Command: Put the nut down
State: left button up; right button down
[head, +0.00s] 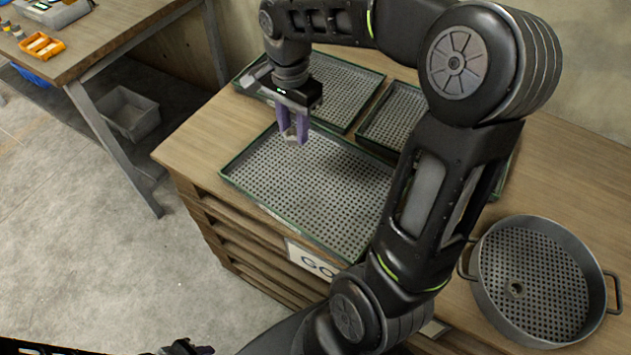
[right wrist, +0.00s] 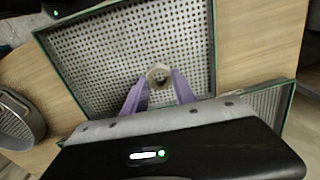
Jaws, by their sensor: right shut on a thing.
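My right gripper (head: 292,138) has purple fingers pointing down over the far left part of the large green-rimmed perforated tray (head: 233,180). In the right wrist view, its fingers (right wrist: 158,84) are shut on a grey ring-shaped nut (right wrist: 159,73). The tray's mesh (right wrist: 95,55) fills the background behind the nut there. In the head view the nut is small between the fingertips, and the gap to the tray is hard to judge. My left gripper (head: 187,348) shows only partly at the bottom edge, and its jaws are unclear.
Two more perforated trays (head: 345,88) (head: 398,112) lie behind on the wooden bench (head: 180,145). A second table (head: 110,30) stands at upper left. My right arm hides part of the bench.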

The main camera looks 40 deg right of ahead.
send_over(296, 168)
jog(key=shift+f, duration=3.15)
jog(key=shift+f, duration=0.1)
jog(key=shift+f, duration=1.75)
jog(key=shift+f+b, duration=0.2)
jog(key=shift+b, duration=0.2)
jog(key=c, duration=1)
grip_release()
jog(key=shift+r, duration=0.1)
notch_tip(296, 168, up, 12)
jog(key=shift+r+p, duration=0.1)
jog(key=shift+p, duration=0.45)
